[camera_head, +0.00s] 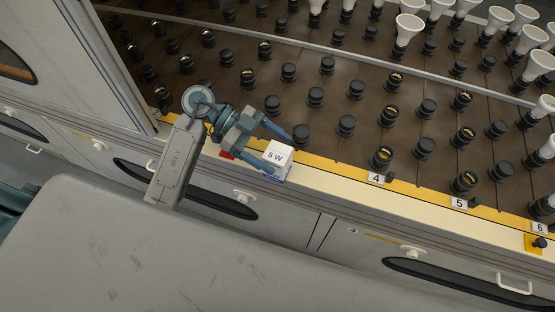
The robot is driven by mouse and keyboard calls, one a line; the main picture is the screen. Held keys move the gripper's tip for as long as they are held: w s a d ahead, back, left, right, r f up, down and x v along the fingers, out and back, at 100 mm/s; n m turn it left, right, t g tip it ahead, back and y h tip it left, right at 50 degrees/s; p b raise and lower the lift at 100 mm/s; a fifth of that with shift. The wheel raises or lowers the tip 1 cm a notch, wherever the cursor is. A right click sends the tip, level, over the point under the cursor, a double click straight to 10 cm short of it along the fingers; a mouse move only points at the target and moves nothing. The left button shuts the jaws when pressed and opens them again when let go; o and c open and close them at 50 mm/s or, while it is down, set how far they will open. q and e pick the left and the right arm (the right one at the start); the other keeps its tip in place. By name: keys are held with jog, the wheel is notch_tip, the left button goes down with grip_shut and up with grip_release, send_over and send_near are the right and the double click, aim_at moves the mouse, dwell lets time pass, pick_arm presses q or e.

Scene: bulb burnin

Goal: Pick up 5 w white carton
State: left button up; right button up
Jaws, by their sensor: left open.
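The 5 W white carton (277,155) is a small white box with a blue lower part and "5 W" on its top. It stands on the pale front ledge of the bulb rack. My left gripper (272,154) is open, with one finger behind the carton and the other at its near left side. I cannot tell whether the fingers touch it. My right gripper is not in view.
The rack (310,147) behind holds rows of black sockets, with several white bulbs (408,30) at the upper right. Number plates such as 4 (376,178) and 5 (459,203) line the yellow edge. Drawers with handles lie below. A bare grey surface (170,260) fills the lower left.

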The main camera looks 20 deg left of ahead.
pick_arm(q)
jog(key=c, duration=1.1)
jog(key=shift+r, duration=0.1)
